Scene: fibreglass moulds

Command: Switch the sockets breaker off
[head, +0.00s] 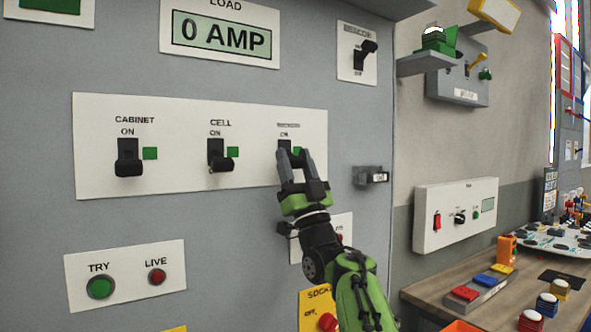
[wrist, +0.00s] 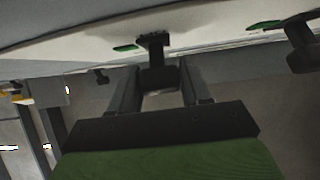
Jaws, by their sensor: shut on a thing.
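The breaker panel (head: 200,183) is a white plate with three black levers. The cabinet breaker (head: 129,160) is on the left and the cell breaker (head: 219,155) in the middle, each beside a green square. The sockets breaker (head: 283,146) is on the right, its label blurred and its lever mostly hidden by my gripper (head: 301,157). A green square beside it shows partly. In the wrist view the black sockets lever (wrist: 156,76) sits between the two fingers of my gripper (wrist: 160,84), which is shut on it.
A small grey latch (head: 371,176) projects from the cabinet edge right of my gripper. A load display (head: 220,36) reads 0 AMP above. A red button (head: 328,321) on a yellow plate sits below my gripper. A workbench (head: 420,291) stands at the right.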

